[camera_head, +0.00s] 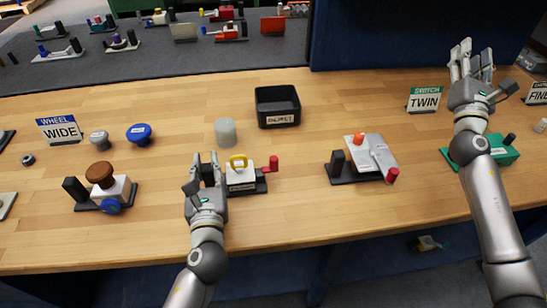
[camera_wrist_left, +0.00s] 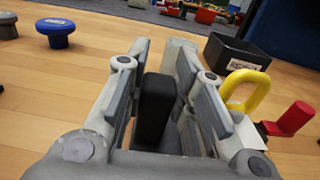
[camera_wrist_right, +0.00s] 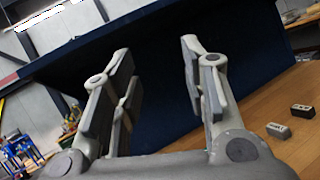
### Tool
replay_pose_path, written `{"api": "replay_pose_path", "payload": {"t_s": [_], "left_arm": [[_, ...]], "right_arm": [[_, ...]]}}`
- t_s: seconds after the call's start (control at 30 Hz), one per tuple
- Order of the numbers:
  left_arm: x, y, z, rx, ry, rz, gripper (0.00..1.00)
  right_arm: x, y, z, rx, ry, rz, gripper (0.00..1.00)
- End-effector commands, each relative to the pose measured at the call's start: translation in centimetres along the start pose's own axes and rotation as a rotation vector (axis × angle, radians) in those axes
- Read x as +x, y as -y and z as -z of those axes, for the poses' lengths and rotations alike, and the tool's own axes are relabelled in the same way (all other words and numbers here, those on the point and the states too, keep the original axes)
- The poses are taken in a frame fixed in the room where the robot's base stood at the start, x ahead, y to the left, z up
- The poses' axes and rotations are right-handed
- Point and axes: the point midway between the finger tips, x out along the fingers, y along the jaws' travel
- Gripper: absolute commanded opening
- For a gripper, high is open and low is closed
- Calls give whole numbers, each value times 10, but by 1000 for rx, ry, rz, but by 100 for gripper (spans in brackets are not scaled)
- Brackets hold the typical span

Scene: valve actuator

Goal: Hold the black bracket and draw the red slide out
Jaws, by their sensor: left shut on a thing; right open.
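A small unit with a white body (camera_head: 240,177), a yellow ring handle (camera_head: 238,161) and a black base stands near the middle of the bench. Its red slide (camera_head: 272,166) sticks up at the right end; it also shows in the left wrist view (camera_wrist_left: 296,118). My left gripper (camera_head: 205,172) is shut on the black bracket (camera_wrist_left: 155,112), the upright at the unit's left end. In the left wrist view the bracket stands between the fingers. My right gripper (camera_head: 471,62) is open and empty, raised at the right, well away from the unit.
A black open bin (camera_head: 278,107) and a grey cylinder (camera_head: 225,132) stand behind the unit. A grey-plated unit (camera_head: 372,156) with red knobs is to its right, a brown-knobbed unit (camera_head: 103,187) to its left. A dark blue panel (camera_wrist_right: 200,85) rises behind the right gripper.

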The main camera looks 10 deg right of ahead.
Motion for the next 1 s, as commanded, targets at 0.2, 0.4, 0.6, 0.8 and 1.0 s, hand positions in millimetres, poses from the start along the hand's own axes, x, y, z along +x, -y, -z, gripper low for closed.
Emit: {"api": "replay_pose_path", "payload": {"t_s": [0.2,0.4,0.6,0.8,1.0], "left_arm": [[-1,0,7,1,-13,0,0],[-1,0,7,1,-13,0,0],[-1,0,7,1,-14,-1,0],[-1,0,6,1,-13,-1,0],[-1,0,6,1,-13,-1,0]], "right_arm": [[-111,-141,78,-8,-178,-261,40],[-234,-232,113,-16,-323,-458,40],[-330,-263,138,-95,-448,-571,40],[-379,-274,146,-140,-507,-629,40],[-384,-280,150,-149,-516,-641,40]]}}
